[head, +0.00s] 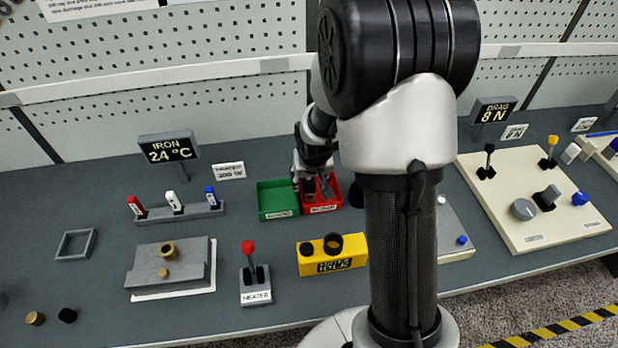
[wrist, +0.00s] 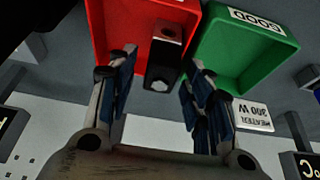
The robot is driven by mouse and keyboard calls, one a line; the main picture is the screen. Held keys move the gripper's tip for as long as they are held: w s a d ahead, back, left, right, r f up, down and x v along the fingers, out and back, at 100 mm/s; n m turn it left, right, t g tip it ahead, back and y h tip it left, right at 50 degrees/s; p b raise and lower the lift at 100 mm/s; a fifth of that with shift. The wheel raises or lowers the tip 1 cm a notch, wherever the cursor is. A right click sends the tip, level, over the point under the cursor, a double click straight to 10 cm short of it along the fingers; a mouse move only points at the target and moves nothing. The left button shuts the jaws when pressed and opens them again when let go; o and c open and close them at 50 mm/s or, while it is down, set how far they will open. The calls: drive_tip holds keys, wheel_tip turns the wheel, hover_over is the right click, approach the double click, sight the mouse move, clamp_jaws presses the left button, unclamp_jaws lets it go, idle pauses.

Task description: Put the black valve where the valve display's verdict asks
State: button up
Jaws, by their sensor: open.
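A black block-like part with a shiny hex end, which looks like the black valve (wrist: 164,50), shows in the wrist view at the red bin (wrist: 113,18). It lies between my open fingers, with a gap on each side. I cannot tell whether it rests on the bin floor. My gripper (head: 314,178) is open, low over the red bin (head: 331,205) in the head view. The green bin (head: 271,215), labelled GOOD in the wrist view (wrist: 254,20), stands beside it. My arm hides part of the bench, and no valve display verdict is readable.
A yellow box (head: 345,263) and the heater switch (head: 255,288) stand in front of the bins. A rack with several coloured handles (head: 178,215) is left. The IRON display (head: 168,147) reads 24 °C; the DRAG display (head: 494,111) reads 8 N.

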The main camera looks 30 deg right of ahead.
drive_tip(key=shift+r, duration=0.1)
drive_tip(key=shift+r+p, duration=0.3)
drive_tip(key=shift+r, duration=0.05)
drive_tip(key=s+a+r+n+p, duration=0.15)
drive_tip(key=s+a+r, duration=0.25)
drive_tip(key=s+r, duration=0.45)
drive_tip(key=s+a+r+p, duration=0.25)
drive_tip(key=s+r, duration=0.25)
drive_tip(key=r, duration=0.7)
drive_tip(key=s+a+r+n, duration=0.1)
drive_tip(key=s+a+r, duration=0.1)
drive_tip(key=s, duration=0.4)
drive_tip(key=s+a+r+y, duration=0.1)
drive_tip(key=s+a, duration=0.1)
drive_tip(key=s, duration=0.5)
drive_tip(key=shift+a+r+n, duration=0.35)
drive_tip(key=shift+a+r, duration=0.05)
